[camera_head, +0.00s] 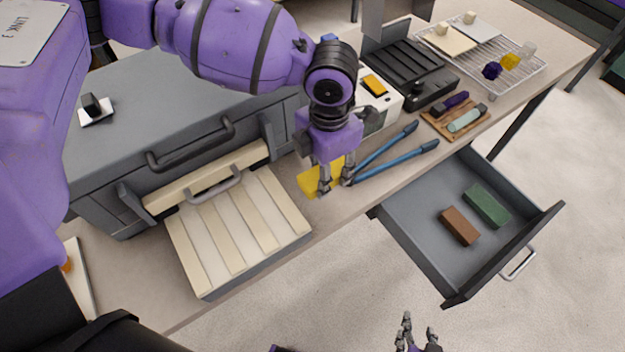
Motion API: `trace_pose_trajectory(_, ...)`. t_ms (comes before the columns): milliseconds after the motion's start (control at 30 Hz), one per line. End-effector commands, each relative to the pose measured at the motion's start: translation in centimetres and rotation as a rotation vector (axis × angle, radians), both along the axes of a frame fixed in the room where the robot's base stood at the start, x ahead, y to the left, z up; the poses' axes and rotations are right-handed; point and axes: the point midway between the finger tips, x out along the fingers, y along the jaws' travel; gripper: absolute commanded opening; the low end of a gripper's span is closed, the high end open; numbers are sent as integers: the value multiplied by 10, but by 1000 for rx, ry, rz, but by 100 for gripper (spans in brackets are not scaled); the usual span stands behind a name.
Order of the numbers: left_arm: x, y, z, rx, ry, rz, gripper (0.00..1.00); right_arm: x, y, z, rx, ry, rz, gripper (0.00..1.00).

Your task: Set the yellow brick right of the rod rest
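My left gripper (336,187) points down over the brick's right part. Its fingers are apart, one in front of the brick and one at its right edge; whether they press on it I cannot tell. The rod rest looks to be the wooden tray (437,121) farther right, with a dark purple rod (450,104) and a pale teal rod (465,120) on it. My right gripper (417,335) is low at the bottom edge, open and empty.
A black device (410,75) stands behind the tray. A wire rack (510,75) holds small cubes. An open drawer (415,200) below holds a brown (459,226) and a green block (487,205).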

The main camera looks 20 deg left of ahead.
Motion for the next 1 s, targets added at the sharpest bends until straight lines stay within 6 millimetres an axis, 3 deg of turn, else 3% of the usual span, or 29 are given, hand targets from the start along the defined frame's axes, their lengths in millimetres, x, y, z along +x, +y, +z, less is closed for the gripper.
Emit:
trace_pose_trajectory(333, 4, 20, -24, 1, -1, 3, 6, -4, 0, 0, 4, 7, -10, 40)
trace_pose_trajectory(433, 6, 30, -38, 2, 0, 3, 6, -4, 0, 1, 5, 5, -13, 40)
trace_pose_trajectory(600, 5, 27, -63, -1, -1, 2, 6, -4, 0, 0, 5, 6, -14, 40)
trace_pose_trajectory(967, 5, 27, -67, 0, -2, 2, 6, -1, -1, 0, 2, 1, -11, 40)
trace_pose_trajectory(1000, 5, 27, -68, 0, -2, 2, 40, 0, -1, 1, 0, 0, -9, 40)
